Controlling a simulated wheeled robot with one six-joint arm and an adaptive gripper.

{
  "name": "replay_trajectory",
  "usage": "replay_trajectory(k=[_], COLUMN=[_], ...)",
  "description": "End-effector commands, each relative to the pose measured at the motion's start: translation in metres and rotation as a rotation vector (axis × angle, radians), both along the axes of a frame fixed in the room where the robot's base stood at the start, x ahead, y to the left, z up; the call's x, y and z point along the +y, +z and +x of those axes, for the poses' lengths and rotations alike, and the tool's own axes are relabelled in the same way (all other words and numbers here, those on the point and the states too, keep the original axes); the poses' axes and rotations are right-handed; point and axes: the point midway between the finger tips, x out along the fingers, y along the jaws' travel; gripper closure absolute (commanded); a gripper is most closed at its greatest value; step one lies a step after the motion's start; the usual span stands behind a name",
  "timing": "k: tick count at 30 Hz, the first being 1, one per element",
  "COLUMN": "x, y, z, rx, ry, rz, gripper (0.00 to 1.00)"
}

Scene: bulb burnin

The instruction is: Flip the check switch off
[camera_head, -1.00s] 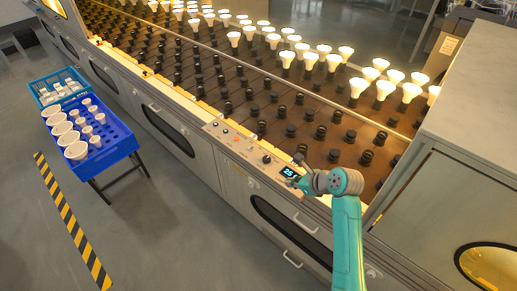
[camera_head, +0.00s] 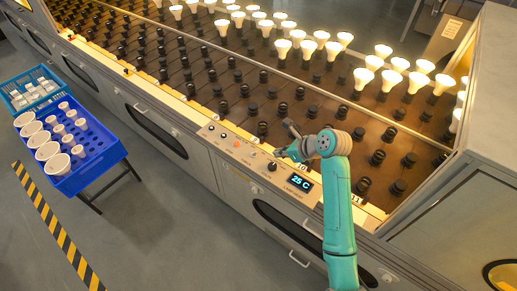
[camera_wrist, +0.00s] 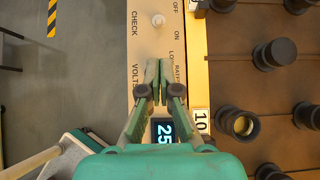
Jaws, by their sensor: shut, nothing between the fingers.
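The check switch (camera_wrist: 158,19) is a small pale round-tipped part on the tan control panel (camera_wrist: 145,42) in the wrist view. It lies beside the printed words CHECK, OFF and ON. Seen from above, its lean is hard to tell. My gripper (camera_wrist: 159,68) is shut and empty over the panel, near the VOLTS and RATED lettering, apart from the switch and below it in the picture. In the head view my gripper (camera_head: 284,152) is over the panel's inner edge, close to a black knob (camera_head: 271,166). The fingertips are small there.
A lit display (camera_head: 299,182) reads 25 C. Rows of black sockets (camera_head: 210,75) and glowing bulbs (camera_head: 363,77) fill the rack behind the panel. A blue crate (camera_head: 98,152) of white bulbs stands at left. A grey cabinet (camera_head: 480,120) rises at right.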

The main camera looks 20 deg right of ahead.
Motion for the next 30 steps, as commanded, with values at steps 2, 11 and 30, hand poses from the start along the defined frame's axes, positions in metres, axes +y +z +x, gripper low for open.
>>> replay_trajectory(k=[2,11,30], x=[0.0,0.001,0.037], y=[0.0,-0.002,-0.065], z=[0.0,0.001,0.051], rx=[0.0,0.0,0.0], ry=[0.0,0.0,0.001], rz=[0.0,0.0,0.0], gripper=[1.0,1.0,1.0])
